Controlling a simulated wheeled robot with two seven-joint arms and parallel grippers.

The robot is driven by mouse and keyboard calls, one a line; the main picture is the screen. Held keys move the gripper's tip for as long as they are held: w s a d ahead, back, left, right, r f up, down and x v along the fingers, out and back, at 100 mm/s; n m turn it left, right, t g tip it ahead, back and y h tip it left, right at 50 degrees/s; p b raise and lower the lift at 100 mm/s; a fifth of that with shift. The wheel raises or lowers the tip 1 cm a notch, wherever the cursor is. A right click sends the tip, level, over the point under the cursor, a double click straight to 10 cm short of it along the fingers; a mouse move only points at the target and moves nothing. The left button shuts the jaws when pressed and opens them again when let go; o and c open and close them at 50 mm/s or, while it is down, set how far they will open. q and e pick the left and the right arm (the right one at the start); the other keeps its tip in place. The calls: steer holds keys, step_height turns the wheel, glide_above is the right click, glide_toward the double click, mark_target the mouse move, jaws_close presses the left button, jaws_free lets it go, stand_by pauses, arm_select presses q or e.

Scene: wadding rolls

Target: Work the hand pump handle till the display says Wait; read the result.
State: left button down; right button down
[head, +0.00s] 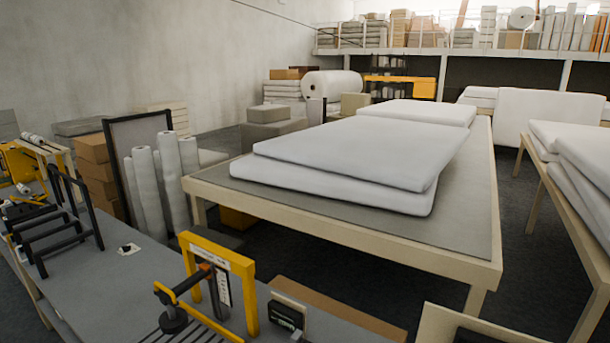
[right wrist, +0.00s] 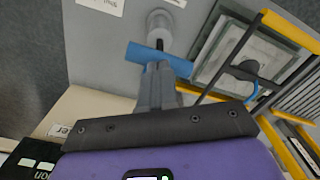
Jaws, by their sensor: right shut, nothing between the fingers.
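The pump handle is not clear in the head view. My left gripper is not in view.
A yellow frame (head: 250,290) and a black-knobbed yellow lever (head: 174,318) stand beside the display. A black rack (head: 60,225) stands at the bench's left. In the right wrist view, a yellow and black frame (right wrist: 232,45) is close on the right. White pads (head: 350,160) lie on a table behind.

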steer(key=shift+f+b, duration=2.05)
steer(key=shift+f, duration=0.55)
steer(key=shift+s+a+f+b, duration=0.1)
steer(key=shift+a+f+b, duration=0.05)
steer(key=shift+f+b, duration=0.3)
steer(key=shift+r, duration=0.1)
steer(key=r+p, duration=0.1)
steer(key=r, duration=0.1)
steer(key=r+p, duration=0.4)
steer(key=shift+d, duration=0.35)
steer(key=shift+a, duration=0.1)
steer(key=shift+r+p, duration=0.1)
steer(key=shift+p, duration=0.2)
